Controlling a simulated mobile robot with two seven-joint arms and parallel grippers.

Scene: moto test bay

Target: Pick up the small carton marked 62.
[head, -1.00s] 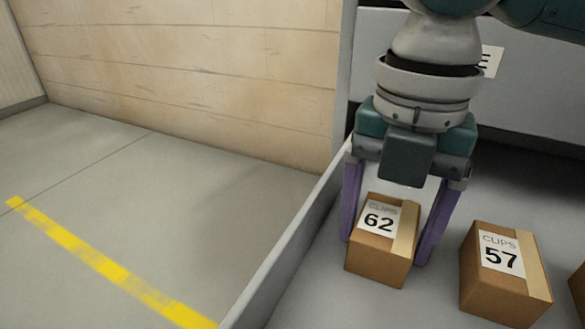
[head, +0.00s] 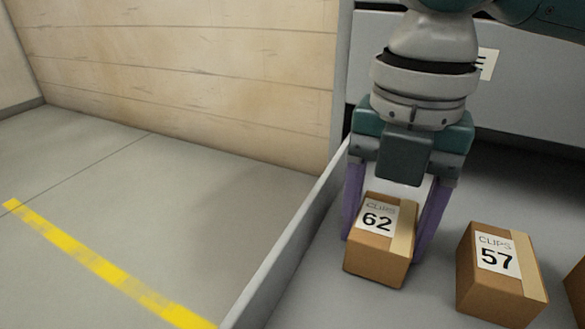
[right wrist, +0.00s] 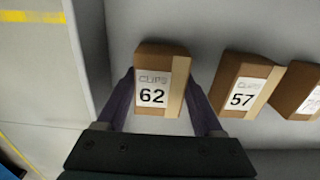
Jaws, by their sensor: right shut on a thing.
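The small carton marked 62 (head: 378,262) is a brown box with a white CLIPS label and a tan tape strip. It stands on the grey shelf near the shelf's raised left edge. My right gripper (head: 393,232) comes down over it from above, with one purple finger on each side, and is shut on it. In the right wrist view the carton (right wrist: 160,65) sits between the finger ends of the gripper (right wrist: 162,103). I cannot see clear space under the carton. My left gripper is not in view.
A similar carton marked 57 (head: 487,285) stands to the right, and it also shows in the right wrist view (right wrist: 245,84). Another carton (right wrist: 300,88) is beyond it. A raised grey edge (head: 290,245) bounds the shelf on the left. A grey panel (head: 530,100) stands behind.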

